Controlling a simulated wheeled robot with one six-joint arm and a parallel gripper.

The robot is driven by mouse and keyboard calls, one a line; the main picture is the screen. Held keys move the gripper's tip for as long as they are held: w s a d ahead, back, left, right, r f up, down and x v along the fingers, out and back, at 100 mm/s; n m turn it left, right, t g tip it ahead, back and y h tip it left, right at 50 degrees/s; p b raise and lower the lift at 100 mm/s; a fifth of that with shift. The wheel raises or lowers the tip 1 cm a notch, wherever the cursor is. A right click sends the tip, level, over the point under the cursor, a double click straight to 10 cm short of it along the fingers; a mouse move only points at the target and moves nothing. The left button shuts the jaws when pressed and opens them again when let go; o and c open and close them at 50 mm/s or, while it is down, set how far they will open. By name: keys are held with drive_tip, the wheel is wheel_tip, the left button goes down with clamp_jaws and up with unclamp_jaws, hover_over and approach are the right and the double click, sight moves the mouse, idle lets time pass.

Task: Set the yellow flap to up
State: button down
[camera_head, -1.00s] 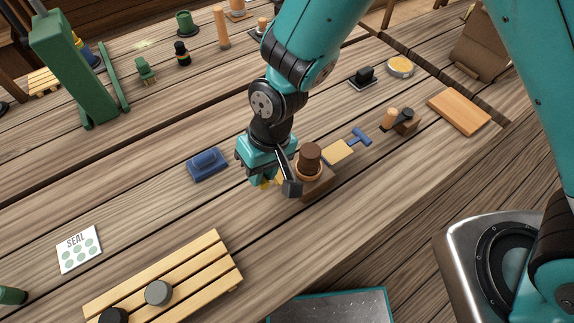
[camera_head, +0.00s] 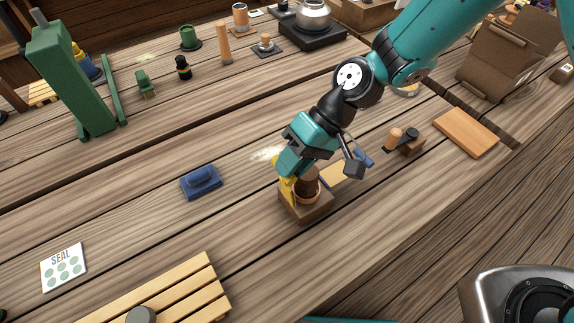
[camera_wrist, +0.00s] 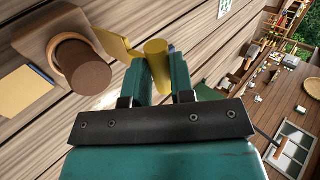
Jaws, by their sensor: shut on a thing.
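The yellow flap (camera_head: 286,191) is on the left side of a brown wooden block (camera_head: 306,211). In the wrist view the flap (camera_wrist: 114,43) shows as a flat yellow arm with a round yellow bar (camera_wrist: 157,64) at its end. My gripper (camera_head: 287,172) is shut on that bar; in the wrist view the teal fingers (camera_wrist: 161,82) close around it. The flap appears raised beside the dark brown cylinder (camera_head: 307,181) on the block; my fingers hide part of it, so its exact angle is unclear.
A blue block with a handle (camera_head: 201,182) lies to the left. A slatted rack (camera_head: 170,292) is in front. The table between blue block and rack is clear.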

drive_tip(key=shift+d+f, duration=0.2)
drive_tip(key=shift+f, duration=0.1)
drive_tip(key=c, duration=1)
unclamp_jaws()
drive_tip(key=shift+w, duration=0.1)
drive_tip(key=shift+r, duration=0.1)
drive_tip(key=b+v, duration=0.2)
drive_tip(key=v, duration=1.5)
drive_tip(key=shift+w+r, duration=0.15)
drive_tip(key=shift+r, duration=0.05)
